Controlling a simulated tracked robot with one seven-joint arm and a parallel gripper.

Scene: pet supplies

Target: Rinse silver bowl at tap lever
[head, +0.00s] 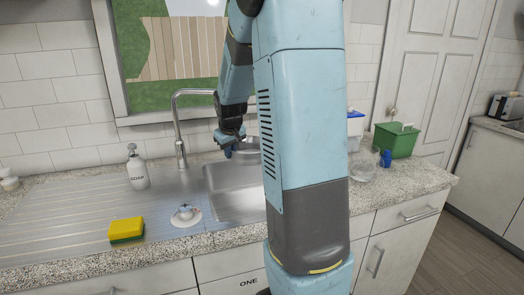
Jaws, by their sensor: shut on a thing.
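My gripper (230,148) is over the back of the sink basin, below the tap's spout. It is shut on the silver bowl (246,151), at the bowl's left side. Most of the bowl is hidden behind my arm, so its tilt and contents cannot be told. The silver tap (180,125) rises behind the sink, and its spout arches right toward my gripper. I cannot make out a separate lever on the tap. The steel sink basin (228,203) is under the bowl, with its right part hidden by my arm.
A soap bottle (138,168) stands left of the tap. A yellow-green sponge (126,230) and a round white piece with a knob (185,215) lie at the front. Right of my arm are a green bin (396,141), a blue-white box (355,128) and a clear vessel (363,167).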

